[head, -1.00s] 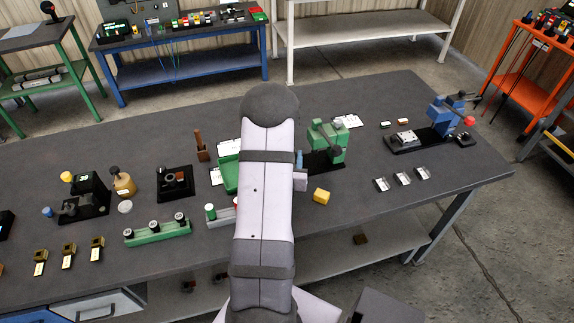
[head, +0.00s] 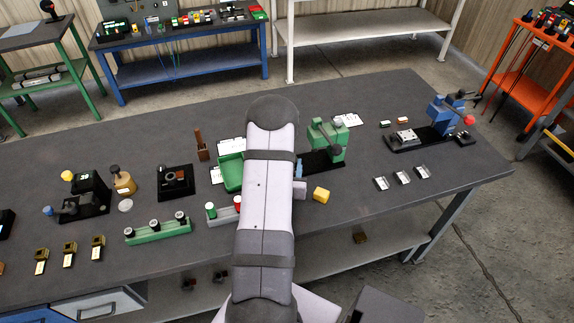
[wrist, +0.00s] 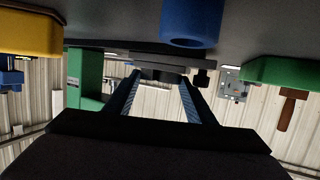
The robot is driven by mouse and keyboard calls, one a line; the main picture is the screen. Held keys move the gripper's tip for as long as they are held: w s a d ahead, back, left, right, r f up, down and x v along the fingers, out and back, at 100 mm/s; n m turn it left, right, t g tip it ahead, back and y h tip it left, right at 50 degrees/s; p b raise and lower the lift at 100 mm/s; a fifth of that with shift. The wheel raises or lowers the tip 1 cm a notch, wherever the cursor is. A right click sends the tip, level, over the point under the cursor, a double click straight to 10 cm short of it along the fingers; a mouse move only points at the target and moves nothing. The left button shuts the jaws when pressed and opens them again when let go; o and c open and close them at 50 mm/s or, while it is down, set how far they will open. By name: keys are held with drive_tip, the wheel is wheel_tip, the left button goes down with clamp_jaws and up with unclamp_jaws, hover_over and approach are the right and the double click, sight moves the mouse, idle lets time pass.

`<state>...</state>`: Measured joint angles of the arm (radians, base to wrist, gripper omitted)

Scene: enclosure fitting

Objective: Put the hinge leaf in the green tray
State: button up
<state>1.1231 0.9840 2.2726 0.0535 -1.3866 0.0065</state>
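The green tray (head: 231,173) stands mid-table in the head view, left of my arm, which covers its right edge. In the wrist view a green body that looks like the tray (wrist: 285,72) is at the right. My gripper (wrist: 159,77) shows in the wrist view with its two fingers apart. A dark grey flat part (wrist: 155,66) appears between and beyond the fingertips; I cannot tell whether they touch it. In the head view my arm hides the gripper. I cannot tell for certain which part is the hinge leaf.
A green press (head: 326,140) on a black base is right of my arm, with a yellow block (head: 321,194) in front. Several silver brackets (head: 402,178) lie farther right. A green rail with black knobs (head: 158,230) is left. A blue cylinder (wrist: 190,22) is close in the wrist view.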

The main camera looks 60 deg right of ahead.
drive_tip(key=o, duration=0.4)
drive_tip(key=shift+c, duration=0.2)
drive_tip(key=shift+w+r, duration=0.1)
drive_tip(key=shift+a, duration=0.1)
drive_tip(key=shift+s+a, duration=0.25)
drive_tip(key=shift+a, duration=0.3)
drive_tip(key=b+v, duration=0.1)
drive_tip(key=v, duration=0.5)
drive_tip(key=shift+s+d, duration=0.1)
drive_tip(key=c, duration=0.5)
drive_tip(key=shift+r, duration=0.1)
